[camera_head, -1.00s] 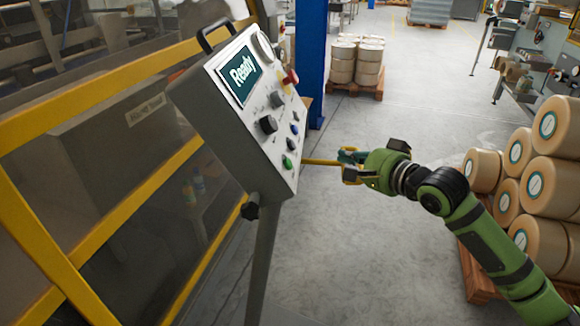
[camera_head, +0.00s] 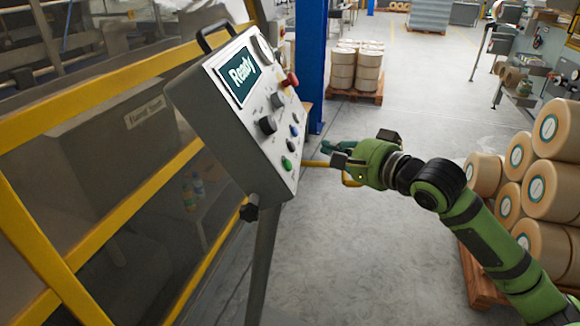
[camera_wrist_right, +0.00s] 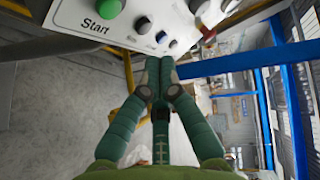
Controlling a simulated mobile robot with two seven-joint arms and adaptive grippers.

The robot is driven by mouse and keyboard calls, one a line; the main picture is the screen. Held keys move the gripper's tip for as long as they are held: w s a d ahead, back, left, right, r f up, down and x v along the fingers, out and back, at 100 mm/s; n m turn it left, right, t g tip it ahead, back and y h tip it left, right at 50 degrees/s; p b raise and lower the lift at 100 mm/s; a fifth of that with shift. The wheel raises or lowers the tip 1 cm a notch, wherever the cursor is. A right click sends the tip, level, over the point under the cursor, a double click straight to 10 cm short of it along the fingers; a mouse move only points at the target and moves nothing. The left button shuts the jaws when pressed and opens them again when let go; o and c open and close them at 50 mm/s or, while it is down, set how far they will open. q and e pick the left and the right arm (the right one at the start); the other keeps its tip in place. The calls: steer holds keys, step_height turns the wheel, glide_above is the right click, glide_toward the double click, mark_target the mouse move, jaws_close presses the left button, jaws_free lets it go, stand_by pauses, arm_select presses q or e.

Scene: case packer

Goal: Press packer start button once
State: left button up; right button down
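The packer's control panel (camera_head: 240,105) is a tilted grey box on a post, with its screen (camera_head: 240,75) reading "Ready". The green start button (camera_head: 287,164) is at the panel's lower end. In the right wrist view the green button (camera_wrist_right: 109,8) sits at the top edge, with "Start" printed below it. My right gripper (camera_head: 326,147) is to the right of the panel, apart from the button. The right wrist view shows its teal fingertips (camera_wrist_right: 160,62) together, empty, below and to the right of the green button. My left gripper is in neither view.
A red knob (camera_head: 291,79), a black knob (camera_head: 268,125) and a blue button (camera_head: 294,131) share the panel. A yellow-framed guard (camera_head: 100,75) stands left. Stacked rolls (camera_head: 545,190) are on the right. Open floor (camera_head: 350,260) lies between.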

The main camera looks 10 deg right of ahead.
mark_target(289, 165)
steer(key=shift+w+a+f, duration=0.3)
steer(key=shift+a+f, duration=0.2)
steer(key=shift+a, duration=0.3)
steer(key=shift+w+a+f, duration=0.3)
steer(key=shift+a+f, duration=0.15)
steer(key=shift+a, duration=0.4)
steer(key=shift+w+a+f, duration=0.3)
steer(key=shift+a+f, duration=0.2)
steer(key=shift+a, duration=0.3)
steer(key=shift+b, duration=0.3)
steer(key=shift+a, duration=0.1)
steer(key=shift+w+a+f+p, duration=0.1)
steer(key=shift+a+f+p, duration=0.15)
steer(key=shift+p, duration=0.1)
steer(key=shift+w+a+f, duration=0.1)
steer(key=shift+a+f, duration=0.1)
steer(key=shift+a, duration=0.1)
steer(key=shift+s+d+r+p, duration=0.25)
steer(key=shift+d+r+p, duration=0.15)
steer(key=shift+d+p, duration=0.35)
